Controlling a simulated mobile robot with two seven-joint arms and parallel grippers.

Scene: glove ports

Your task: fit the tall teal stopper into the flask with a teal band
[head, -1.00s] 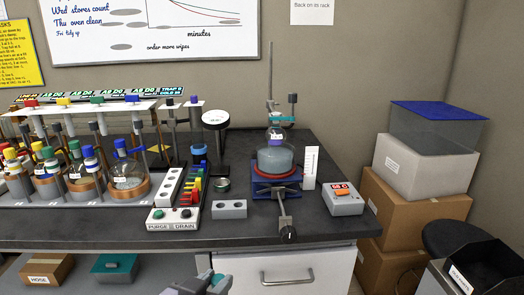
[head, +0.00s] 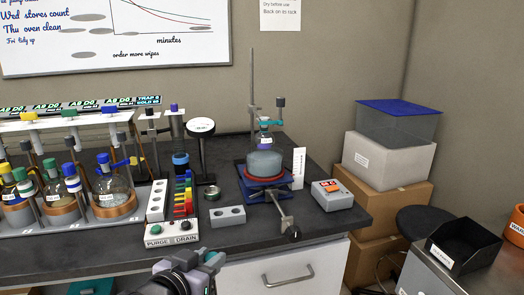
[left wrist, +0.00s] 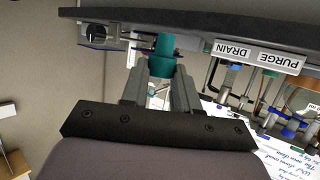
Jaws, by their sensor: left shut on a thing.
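My left gripper (head: 205,266) is in front of the counter's front edge, below the purge and drain box. In the left wrist view its two fingers (left wrist: 160,85) are shut on a teal stopper (left wrist: 163,58), which sticks out beyond the fingertips. In the head view the stopper is hardly visible. A round flask (head: 265,163) stands on a red-topped blue stand, right of and beyond the gripper, with a teal piece (head: 270,123) by its neck. I cannot tell whether that is a band or a clamp. My right gripper is not in view.
The purge and drain box (head: 171,234), a grey block with holes (head: 227,216) and a white strip of holes (head: 157,200) lie near the front edge. A rack of flasks (head: 60,215) fills the left. A metal rod (head: 252,95) rises behind the round flask.

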